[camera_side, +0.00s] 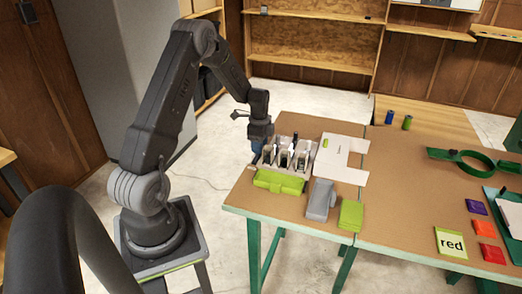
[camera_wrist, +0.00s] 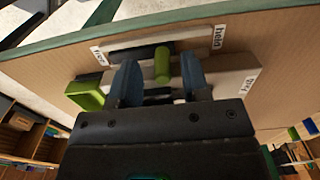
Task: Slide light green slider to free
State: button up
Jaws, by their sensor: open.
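The light green slider (camera_wrist: 162,65) shows in the wrist view as an upright-looking peg on a pale slotted block (camera_wrist: 125,42). The block has a label reading "free" (camera_wrist: 98,55) at its left end and "held" (camera_wrist: 218,37) at its right end. The slider stands between these ends, with dark slot visible to its left. My gripper (camera_wrist: 160,72) is open, with one blue-grey finger on each side of the slider; I cannot tell whether either touches it. In the side view my gripper (camera_side: 257,146) is low at the left end of the slider rack (camera_side: 300,171), and the slider cannot be made out there.
A light green block (camera_side: 280,182) lies in front of the rack; a grey piece (camera_side: 320,200) and another green block (camera_side: 351,215) are to its right. White panels (camera_side: 340,158) lie behind. Other labelled blocks crowd the gripper. The brown table (camera_side: 390,190) has free room further right.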

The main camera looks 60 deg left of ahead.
jog(key=shift+r, duration=3)
jog(key=shift+r, duration=0.1)
notch_tip(320, 180, up, 4)
jog(key=shift+f, duration=0.1)
